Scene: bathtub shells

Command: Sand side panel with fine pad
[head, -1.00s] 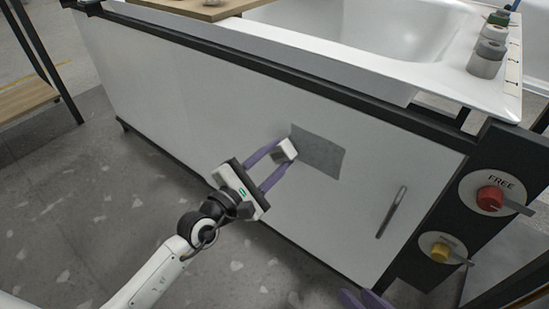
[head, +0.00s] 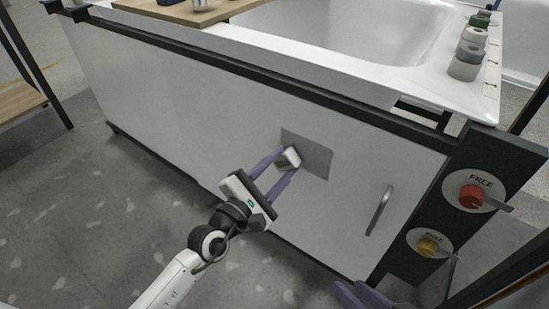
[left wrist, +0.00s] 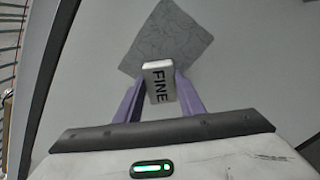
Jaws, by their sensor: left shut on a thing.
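The white side panel (head: 180,110) of the bathtub unit carries a darker grey scratched patch (head: 312,155), also seen in the left wrist view (left wrist: 178,38). My left gripper (head: 285,163) is shut on a small pale block, the fine pad (head: 289,157). The pad reads "FINE" in the left wrist view (left wrist: 159,82), held between purple fingers. It overlaps the lower left part of the patch in the head view; whether it touches the panel I cannot tell. Purple fingers of my right gripper (head: 360,296) show at the bottom edge, partly cut off.
A metal handle (head: 379,211) stands out from the panel right of the patch. A dark post with a red knob (head: 470,196) and a yellow knob (head: 428,246) is further right. Jars (head: 466,62) stand on the tub rim; a wooden board (head: 190,10) lies across the tub.

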